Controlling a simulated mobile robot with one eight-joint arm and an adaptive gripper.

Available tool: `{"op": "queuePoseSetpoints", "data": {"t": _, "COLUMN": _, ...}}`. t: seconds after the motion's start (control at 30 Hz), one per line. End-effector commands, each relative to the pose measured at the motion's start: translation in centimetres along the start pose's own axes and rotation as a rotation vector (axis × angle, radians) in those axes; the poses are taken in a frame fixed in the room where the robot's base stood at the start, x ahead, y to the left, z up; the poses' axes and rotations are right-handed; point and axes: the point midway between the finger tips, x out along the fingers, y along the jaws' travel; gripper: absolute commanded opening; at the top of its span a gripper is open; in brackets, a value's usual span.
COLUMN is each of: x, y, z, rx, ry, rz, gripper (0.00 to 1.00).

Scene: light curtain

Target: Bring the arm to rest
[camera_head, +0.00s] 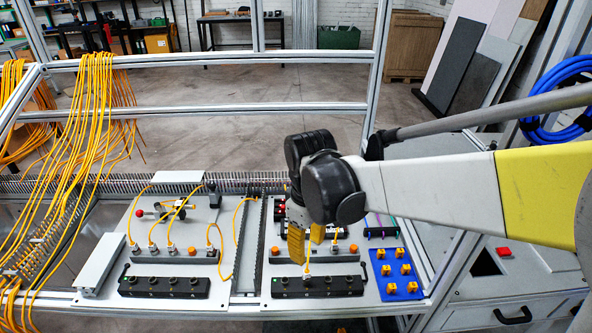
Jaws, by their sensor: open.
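My arm reaches in from the right edge. My gripper (306,252) points down over the right-hand panel (388,291), with its yellow fingers apart. No object shows clearly held between the fingers. I cannot tell whether the fingers touch the plug or cable. The gripper and wrist hide part of the panel behind them.
A blue tray (398,288) with several yellow pieces lies right of the gripper. The left panel (222,291) carries cabled connectors. Yellow cables (95,130) hang over the frame at left. A metal frame post (376,70) stands behind. A blue hose (541,110) hangs at right.

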Motion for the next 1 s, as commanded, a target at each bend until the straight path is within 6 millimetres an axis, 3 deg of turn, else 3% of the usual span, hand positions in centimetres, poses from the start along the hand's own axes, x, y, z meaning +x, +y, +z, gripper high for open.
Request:
{"op": "queuePoseSetpoints", "data": {"t": 0.17, "x": -0.8, "y": 0.3, "z": 1.0, "rx": 0.043, "ry": 0.025, "rz": 0.014, "gripper": 0.43}}
{"op": "queuePoseSetpoints", "data": {"t": 0.27, "x": -2.4, "y": 0.7, "z": 3.1, "rx": 0.134, "ry": 0.08, "rz": 0.045, "gripper": 0.43}}
{"op": "queuePoseSetpoints", "data": {"t": 0.5, "x": -6.0, "y": 1.4, "z": 10.3, "rx": 0.47, "ry": 0.292, "rz": 0.147, "gripper": 0.43}}
{"op": "queuePoseSetpoints", "data": {"t": 0.7, "x": -6.8, "y": 1.2, "z": 14.9, "rx": 0.708, "ry": 0.461, "rz": 0.213, "gripper": 0.43}}
{"op": "queuePoseSetpoints", "data": {"t": 1.0, "x": -6.8, "y": 1.1, "z": 17.1, "rx": 0.837, "ry": 0.562, "rz": 0.244, "gripper": 0.43}}
